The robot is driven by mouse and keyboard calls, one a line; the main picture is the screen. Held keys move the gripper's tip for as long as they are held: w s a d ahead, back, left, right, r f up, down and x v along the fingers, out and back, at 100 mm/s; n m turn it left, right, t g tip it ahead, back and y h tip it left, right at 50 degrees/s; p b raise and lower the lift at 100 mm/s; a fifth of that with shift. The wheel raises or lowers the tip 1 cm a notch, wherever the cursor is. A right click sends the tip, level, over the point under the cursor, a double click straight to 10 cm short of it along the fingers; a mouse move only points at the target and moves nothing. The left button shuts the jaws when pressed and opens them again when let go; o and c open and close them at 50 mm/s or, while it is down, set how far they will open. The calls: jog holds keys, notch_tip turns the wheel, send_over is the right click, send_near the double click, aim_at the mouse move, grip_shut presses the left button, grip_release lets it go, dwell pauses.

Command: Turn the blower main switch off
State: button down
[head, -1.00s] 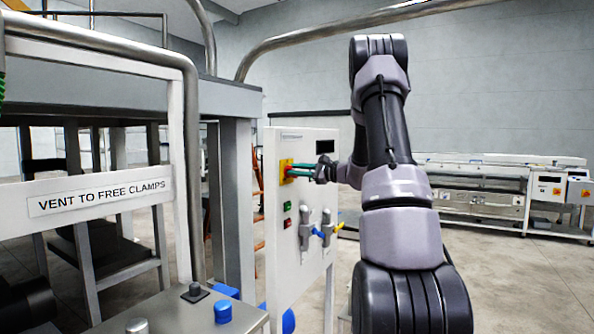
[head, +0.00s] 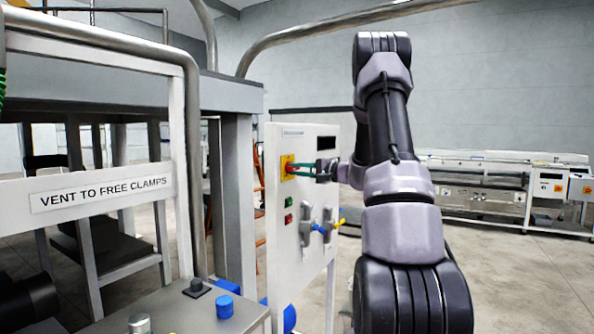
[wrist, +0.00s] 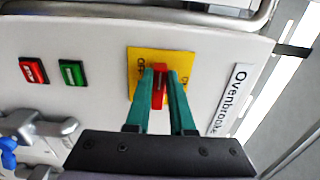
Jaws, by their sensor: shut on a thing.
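The blower main switch is a red handle (wrist: 158,88) on a yellow plate (wrist: 136,62), mounted on a white panel (head: 301,230). In the head view the yellow plate (head: 287,160) is at the panel's upper left. My gripper (wrist: 160,76) has green fingers, one on each side of the red handle, and is shut on it. My gripper also shows in the head view (head: 292,170), reaching the plate from the right. The plate has "OFF" lettering on its left in the wrist view; the lettering on its right is partly hidden by a finger.
Below the switch are a green button (head: 289,202) and a red button (head: 288,219). A metal rail and frame (head: 190,150) stand to the left. Open floor lies right of the panel.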

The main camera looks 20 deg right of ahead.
jog(key=shift+f, duration=0.1)
dwell(0.4)
jog(key=c, duration=0.8)
grip_release()
jog(key=v, duration=1.1)
